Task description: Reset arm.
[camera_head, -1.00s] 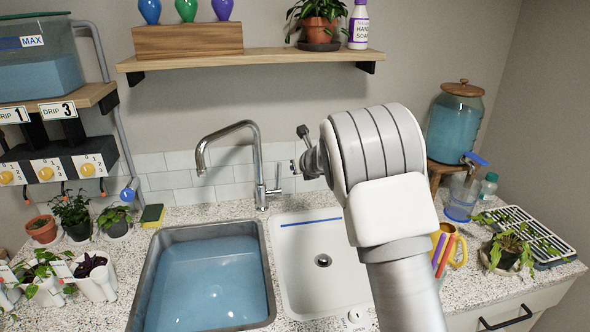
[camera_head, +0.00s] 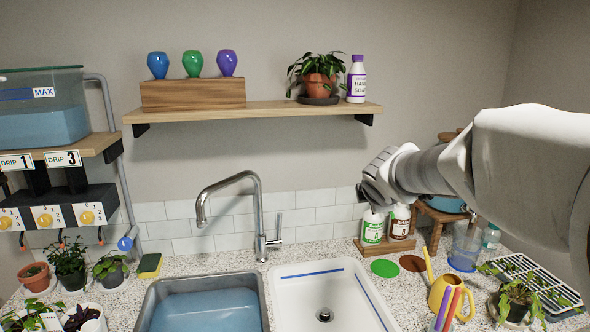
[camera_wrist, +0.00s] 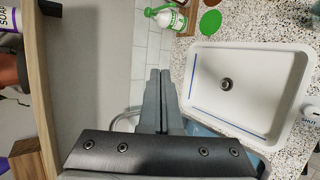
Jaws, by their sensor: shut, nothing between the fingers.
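My arm reaches in from the right edge in the head view, with my gripper (camera_head: 364,194) at its left end, above the counter and in front of the tiled wall. In the wrist view my gripper (camera_wrist: 160,74) shows its two dark fingers pressed together, with nothing between them. The fingers point toward the wall tiles and touch nothing that I can see.
Two labelled bottles, green (camera_head: 372,229) and brown (camera_head: 400,223), stand just below my gripper. The faucet (camera_head: 258,205) rises left of it, behind the white basin (camera_head: 318,295). A shelf (camera_head: 265,112) hangs above. A yellow watering can (camera_head: 440,297) stands below my arm.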

